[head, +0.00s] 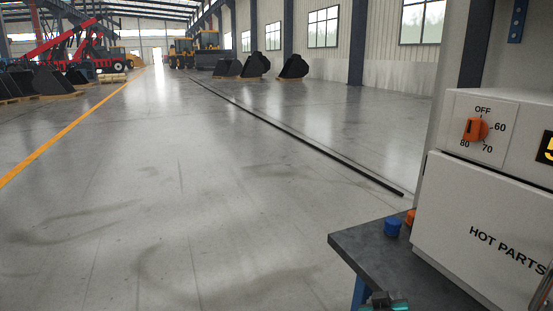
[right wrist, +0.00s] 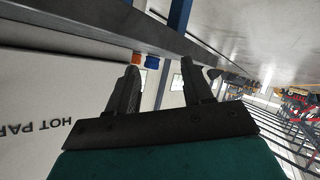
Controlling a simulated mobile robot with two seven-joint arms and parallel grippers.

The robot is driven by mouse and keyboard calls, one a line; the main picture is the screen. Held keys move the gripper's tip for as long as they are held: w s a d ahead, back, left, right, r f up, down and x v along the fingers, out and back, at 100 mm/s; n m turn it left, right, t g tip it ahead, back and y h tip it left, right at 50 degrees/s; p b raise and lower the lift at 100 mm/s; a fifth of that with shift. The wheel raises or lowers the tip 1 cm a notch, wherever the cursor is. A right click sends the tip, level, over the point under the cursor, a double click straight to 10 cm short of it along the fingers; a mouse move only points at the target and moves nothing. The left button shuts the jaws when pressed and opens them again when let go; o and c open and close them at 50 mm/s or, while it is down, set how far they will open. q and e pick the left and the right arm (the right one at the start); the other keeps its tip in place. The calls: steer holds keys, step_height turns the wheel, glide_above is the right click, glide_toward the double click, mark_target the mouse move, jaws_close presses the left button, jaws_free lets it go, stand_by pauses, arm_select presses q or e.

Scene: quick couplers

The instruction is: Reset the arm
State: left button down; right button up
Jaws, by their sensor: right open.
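My right gripper (right wrist: 161,64) is open, with its two dark fingers apart and nothing between them. In the head view only a small dark and teal piece, apparently of my right arm, shows at the bottom edge, by the grey table. My left gripper is not in view.
A grey table (head: 352,247) at the right holds a white "HOT PARTS" cabinet (head: 468,218) with an orange dial (head: 476,129) pointing near 80. A blue cap-like part (head: 392,227) and an orange part (head: 410,217) stand beside the cabinet. The floor (head: 200,210) at left is clear.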

steer(key=s+a+f+n+y, duration=0.1)
steer(key=s+a+f+y, duration=0.1)
steer(key=s, duration=0.5)
steer(key=s+a+f+y, duration=0.2)
steer(key=s+f, duration=0.3)
steer(key=s, duration=0.3)
steer(key=s+a+f+n+y, duration=0.1)
steer(key=s+a+f+y, duration=0.1)
steer(key=s, duration=0.6)
steer(key=shift+f+n+g+y+p, duration=0.3)
steer(key=shift+f+y+p, duration=0.15)
steer(key=shift+f+y, duration=0.3)
steer(key=shift+s, duration=0.1)
